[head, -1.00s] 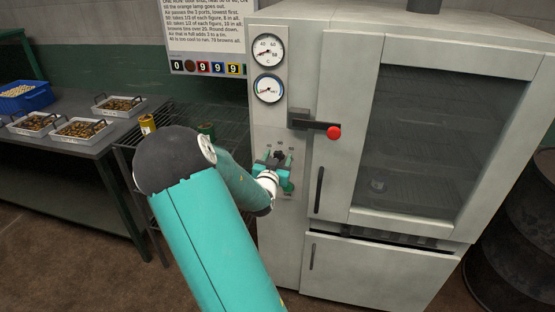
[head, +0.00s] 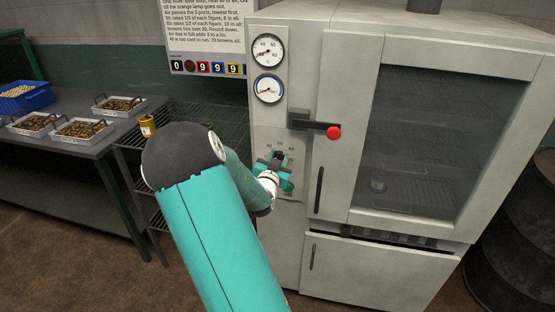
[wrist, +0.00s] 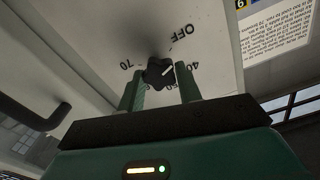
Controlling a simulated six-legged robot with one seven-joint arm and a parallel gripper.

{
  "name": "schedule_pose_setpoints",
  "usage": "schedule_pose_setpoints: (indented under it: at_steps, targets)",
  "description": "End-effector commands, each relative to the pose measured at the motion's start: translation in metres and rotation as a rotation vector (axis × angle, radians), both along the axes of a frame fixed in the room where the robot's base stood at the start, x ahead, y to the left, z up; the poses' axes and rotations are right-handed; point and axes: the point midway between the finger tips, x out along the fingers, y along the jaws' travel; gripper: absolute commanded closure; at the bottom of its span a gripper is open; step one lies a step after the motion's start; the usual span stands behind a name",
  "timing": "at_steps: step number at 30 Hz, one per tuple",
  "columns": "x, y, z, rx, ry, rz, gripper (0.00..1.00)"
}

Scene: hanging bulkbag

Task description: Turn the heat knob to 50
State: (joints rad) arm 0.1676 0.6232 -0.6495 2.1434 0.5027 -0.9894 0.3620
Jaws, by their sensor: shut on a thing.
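The heat knob (wrist: 158,72) is black and lobed, on a pale panel in the wrist view. The marks OFF, 70 and 40 show around it; the marks between 40 and 70 are partly hidden by a finger. A pale line on the knob points roughly toward the 40. My gripper (wrist: 160,84) has its two green fingers on either side of the knob, shut on it. In the head view my gripper (head: 276,162) is at the oven's control panel (head: 262,130), below the two dials, and covers most of the knob.
The red-ended door handle (head: 333,132) sticks out just right of and above my gripper. A green button (head: 287,186) is close below it. The glass oven door (head: 430,140) is closed. A wire rack (head: 200,115) and a table with trays (head: 78,130) stand left.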

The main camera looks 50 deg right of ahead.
Motion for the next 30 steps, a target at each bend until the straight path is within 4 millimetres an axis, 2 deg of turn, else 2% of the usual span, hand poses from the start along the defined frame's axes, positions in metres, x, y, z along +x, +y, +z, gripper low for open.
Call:
schedule_pose_setpoints:
  at_steps: [30]
  targets:
    - [-0.0014,0.0003,-0.0026,0.376,-0.864,0.000,0.88]
